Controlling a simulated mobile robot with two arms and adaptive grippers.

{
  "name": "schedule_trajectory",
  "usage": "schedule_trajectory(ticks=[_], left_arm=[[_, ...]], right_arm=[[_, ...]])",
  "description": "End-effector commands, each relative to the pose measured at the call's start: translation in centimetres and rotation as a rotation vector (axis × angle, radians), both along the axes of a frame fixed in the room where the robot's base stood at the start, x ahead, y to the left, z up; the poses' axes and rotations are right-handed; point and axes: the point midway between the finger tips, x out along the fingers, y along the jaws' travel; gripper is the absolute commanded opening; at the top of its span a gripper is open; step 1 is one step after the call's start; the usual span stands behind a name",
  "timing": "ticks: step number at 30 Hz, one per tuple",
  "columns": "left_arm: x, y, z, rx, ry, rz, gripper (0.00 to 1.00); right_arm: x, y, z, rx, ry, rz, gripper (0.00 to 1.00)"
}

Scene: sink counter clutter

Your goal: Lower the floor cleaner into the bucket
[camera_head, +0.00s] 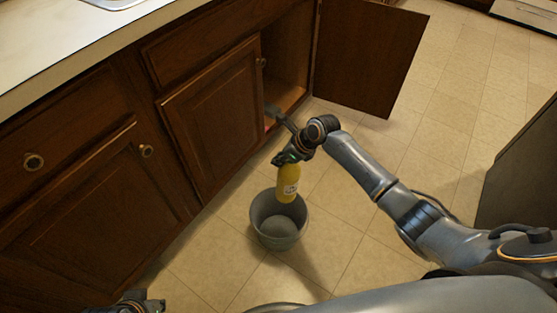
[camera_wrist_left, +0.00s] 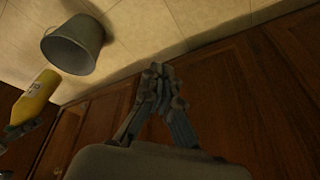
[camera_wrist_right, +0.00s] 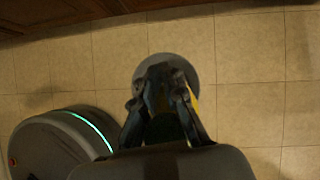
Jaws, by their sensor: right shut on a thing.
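The floor cleaner, a yellow bottle (camera_head: 288,184) with a pale label, hangs roughly upright from my right gripper (camera_head: 289,157), which is shut on its top. The grey bucket (camera_head: 264,226) stands on the floor below it. In the left wrist view the bottle (camera_wrist_left: 38,98) is apart from the bucket (camera_wrist_left: 75,52), with its base near the open rim. In the right wrist view my right gripper (camera_wrist_right: 165,85) covers most of the bottle and part of the bucket (camera_wrist_right: 186,62). My left gripper (camera_wrist_left: 160,72) is shut and empty; it shows at the lower left of the head view.
Brown cabinets (camera_head: 215,120) line the left side under a pale counter (camera_head: 60,45). One cabinet door (camera_head: 370,55) stands open behind my right gripper. Bare tiled floor (camera_head: 345,240) surrounds the bucket. A dark cabinet (camera_head: 525,180) is at the right edge.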

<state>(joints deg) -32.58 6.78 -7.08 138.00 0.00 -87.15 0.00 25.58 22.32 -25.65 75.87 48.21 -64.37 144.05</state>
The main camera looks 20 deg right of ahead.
Motion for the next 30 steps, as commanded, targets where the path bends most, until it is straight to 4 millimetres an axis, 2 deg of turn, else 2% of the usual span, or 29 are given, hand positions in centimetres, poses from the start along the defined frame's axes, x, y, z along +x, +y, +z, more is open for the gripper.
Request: schedule_trajectory(ticks=[3, 9, 18, 24, 30], left_arm=[[-0.5, 0.1, 0.8, -0.002, -0.019, 0.001, 0.00], [3.6, -1.1, 1.8, -0.040, -0.202, -0.015, 0.00], [8.6, -2.8, 4.2, -0.096, -0.466, -0.035, 0.00], [11.3, -3.9, 6.5, -0.135, -0.638, -0.047, 0.00], [13.1, -4.7, 8.7, -0.168, -0.781, -0.056, 0.00]], right_arm=[[0.2, 0.0, -1.2, 0.001, -0.006, 0.001, 0.00], [0.1, 0.0, -1.2, 0.000, -0.006, 0.001, 0.00], [0.1, 0.0, -2.0, 0.001, -0.005, 0.001, 0.00], [0.2, 0.0, -2.5, 0.002, -0.005, 0.000, 0.00], [0.2, 0.0, -2.8, 0.002, -0.005, 0.001, 0.00]])
